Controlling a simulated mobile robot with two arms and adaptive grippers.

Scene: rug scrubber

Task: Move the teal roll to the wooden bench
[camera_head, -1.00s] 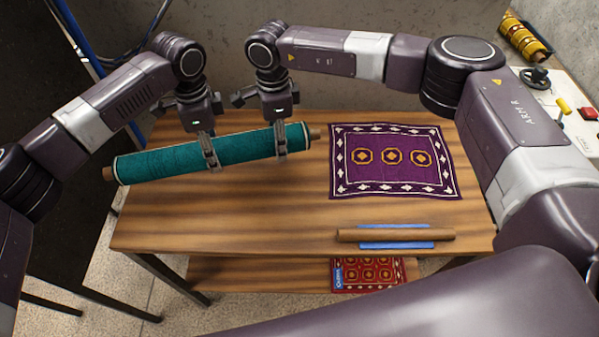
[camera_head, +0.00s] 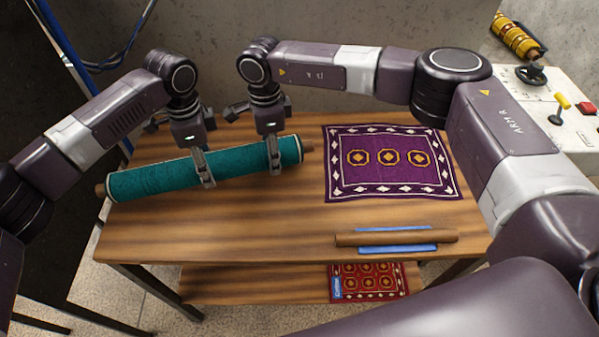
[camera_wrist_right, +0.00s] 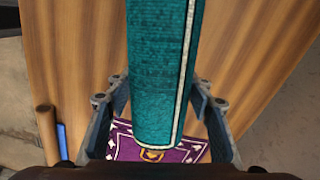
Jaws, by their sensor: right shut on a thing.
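The teal roll (camera_head: 150,180) lies nearly level, slightly slanted, over the left part of the wooden bench (camera_head: 220,232). A wooden core end shows at each side. My left gripper (camera_head: 204,170) is shut on it near the middle. My right gripper (camera_head: 272,156) is shut on it nearer the right end. The right wrist view shows the roll (camera_wrist_right: 160,75) between the right fingers (camera_wrist_right: 160,118), with bench wood beneath. I cannot tell whether the roll touches the bench top.
A purple patterned rug (camera_head: 390,172) lies flat right of the roll. A wooden rod (camera_head: 395,239) on a blue strip (camera_head: 398,249) lies near the front edge. A red rug (camera_head: 370,281) is on the lower shelf. A control box (camera_head: 570,125) stands at right. The bench's front left is clear.

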